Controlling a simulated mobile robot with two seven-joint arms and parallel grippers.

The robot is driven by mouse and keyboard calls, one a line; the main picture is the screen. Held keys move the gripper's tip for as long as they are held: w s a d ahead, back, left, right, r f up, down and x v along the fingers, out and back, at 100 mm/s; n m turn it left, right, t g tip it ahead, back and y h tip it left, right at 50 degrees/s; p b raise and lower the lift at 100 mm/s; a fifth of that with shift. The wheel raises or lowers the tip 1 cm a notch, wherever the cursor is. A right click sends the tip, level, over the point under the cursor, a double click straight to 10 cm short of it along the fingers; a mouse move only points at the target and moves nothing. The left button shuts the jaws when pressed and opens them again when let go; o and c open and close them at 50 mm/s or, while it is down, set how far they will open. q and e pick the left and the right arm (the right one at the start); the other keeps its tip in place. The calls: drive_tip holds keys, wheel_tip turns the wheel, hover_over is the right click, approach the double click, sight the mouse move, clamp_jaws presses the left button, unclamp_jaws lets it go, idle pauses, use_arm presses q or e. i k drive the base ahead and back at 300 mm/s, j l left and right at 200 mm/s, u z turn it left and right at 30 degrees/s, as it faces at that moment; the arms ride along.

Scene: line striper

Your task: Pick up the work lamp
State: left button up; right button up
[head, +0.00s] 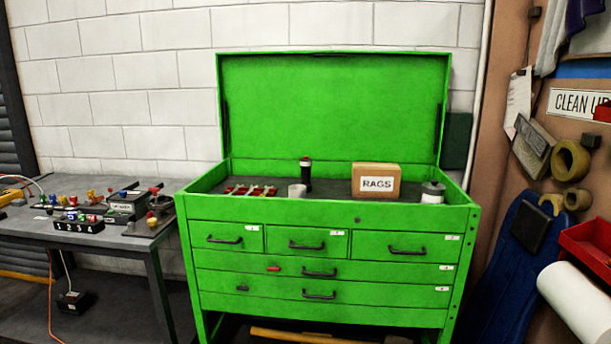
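No thing is clearly marked as the work lamp. A slim upright black object with a reddish band (306,178) stands in the open top of the green tool chest (330,215); it may be the lamp, but I cannot tell for sure. A small whitish cylinder (297,191) stands just left of it. A cardboard box marked RAGS (376,181) stands to its right. Neither of my grippers shows in the head view.
A can (432,191) stands at the tray's right end; red-handled tools (250,190) lie at its left. The raised lid (333,108) closes off the back. A bench (150,240) with fittings stands left. A paper roll (580,300) and red bin (590,250) are at right.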

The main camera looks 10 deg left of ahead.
sight(306, 165)
drive_tip(key=i+j+z, duration=0.1)
drive_tip(key=z, duration=0.35)
drive_tip(key=j+z, duration=0.3)
drive_tip(key=z, duration=0.15)
drive_tip(key=j+z, duration=0.2)
drive_tip(key=z, duration=0.25)
drive_tip(key=j+z, duration=0.15)
drive_tip(key=j, duration=0.4)
drive_tip(key=k+j+z, duration=0.2)
drive_tip(key=j, duration=0.3)
drive_tip(key=i, duration=0.1)
